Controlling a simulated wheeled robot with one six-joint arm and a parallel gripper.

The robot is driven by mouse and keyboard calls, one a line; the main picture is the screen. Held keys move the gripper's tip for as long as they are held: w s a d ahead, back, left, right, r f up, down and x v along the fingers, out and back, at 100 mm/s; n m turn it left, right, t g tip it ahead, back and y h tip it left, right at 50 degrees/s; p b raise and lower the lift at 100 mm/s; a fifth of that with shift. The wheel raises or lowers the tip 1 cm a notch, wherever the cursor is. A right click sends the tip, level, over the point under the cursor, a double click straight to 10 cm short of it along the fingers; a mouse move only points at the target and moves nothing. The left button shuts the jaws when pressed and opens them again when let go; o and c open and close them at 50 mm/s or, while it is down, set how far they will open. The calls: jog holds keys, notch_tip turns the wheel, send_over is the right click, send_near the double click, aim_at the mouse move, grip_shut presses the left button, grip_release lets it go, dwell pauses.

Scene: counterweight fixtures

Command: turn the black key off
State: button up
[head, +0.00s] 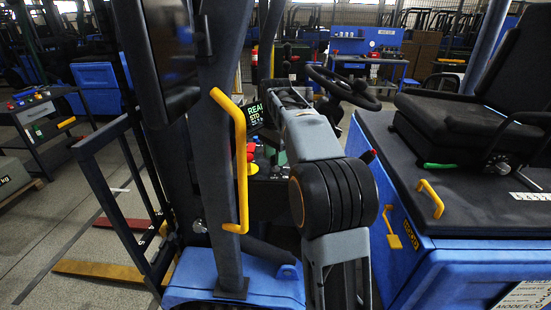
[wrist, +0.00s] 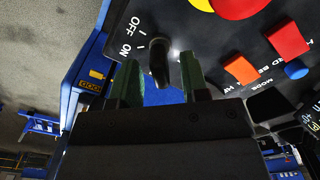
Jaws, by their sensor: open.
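The black key (wrist: 160,65) stands out from a dark control panel (wrist: 205,30) in the wrist view. White OFF and ON labels with short tick marks are printed to its left. My gripper (wrist: 159,78) has its two green fingers apart, one on each side of the key. The key is between the fingers, with visible gaps on both sides. Which mark the key points to, I cannot tell for sure. In the head view my arm hides the key and most of the panel.
An orange button (wrist: 241,70), a red button (wrist: 287,40) and a blue button (wrist: 296,69) sit right of the key. In the head view, a yellow handle (head: 241,160) on a blue post stands left of my arm. A steering wheel (head: 343,84) and black seat (head: 470,115) are to the right.

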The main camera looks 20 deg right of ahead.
jog(key=shift+f, duration=0.25)
grip_shut()
dwell(0.3)
